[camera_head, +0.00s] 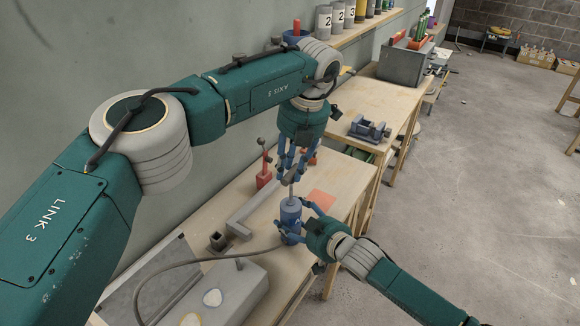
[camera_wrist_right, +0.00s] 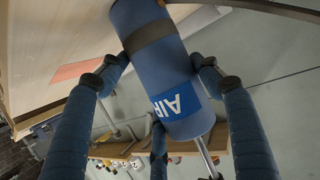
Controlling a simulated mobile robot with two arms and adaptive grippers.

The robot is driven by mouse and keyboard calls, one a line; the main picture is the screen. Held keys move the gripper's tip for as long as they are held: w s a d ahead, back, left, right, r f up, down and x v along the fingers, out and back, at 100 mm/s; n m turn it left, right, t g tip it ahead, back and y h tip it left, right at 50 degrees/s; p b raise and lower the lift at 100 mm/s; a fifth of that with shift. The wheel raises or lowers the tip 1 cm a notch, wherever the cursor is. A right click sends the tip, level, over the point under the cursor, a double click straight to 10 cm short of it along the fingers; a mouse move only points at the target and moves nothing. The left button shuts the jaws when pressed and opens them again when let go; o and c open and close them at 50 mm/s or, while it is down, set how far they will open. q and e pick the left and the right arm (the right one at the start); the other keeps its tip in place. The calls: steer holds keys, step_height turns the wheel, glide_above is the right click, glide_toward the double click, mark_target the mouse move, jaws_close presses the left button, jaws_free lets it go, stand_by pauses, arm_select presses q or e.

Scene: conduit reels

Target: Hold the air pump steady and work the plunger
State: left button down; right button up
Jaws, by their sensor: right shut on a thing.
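The air pump (camera_head: 291,213) is a blue cylinder standing near the right edge of the wooden bench. My right gripper (camera_head: 304,219) is shut around its body from the right. In the right wrist view the pump (camera_wrist_right: 165,75) shows a dark band and an "AIR" label between the fingers, with the metal plunger rod (camera_wrist_right: 206,157) coming out of one end. My left gripper (camera_head: 293,165) points down right above the pump, with its fingers at the grey plunger handle (camera_head: 290,184). Whether they close on the handle is hard to tell.
A hose (camera_head: 205,259) runs from near the pump over a grey box (camera_head: 235,288) at the front. A second bench (camera_head: 365,98) stands behind; the floor at right is mostly clear.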

mark_target(291, 183)
arm_select(q)
steer(key=shift+a+f, duration=0.15)
steer(key=shift+f, duration=3.45)
steer(key=c, duration=1.4)
jaws_free()
steer(key=shift+f, duration=0.1)
step_height(291, 183, up, 12)
steer(key=s+d, duration=0.1)
steer(key=d, duration=0.1)
steer(key=shift+d, duration=0.15)
steer(key=shift+f, duration=0.1)
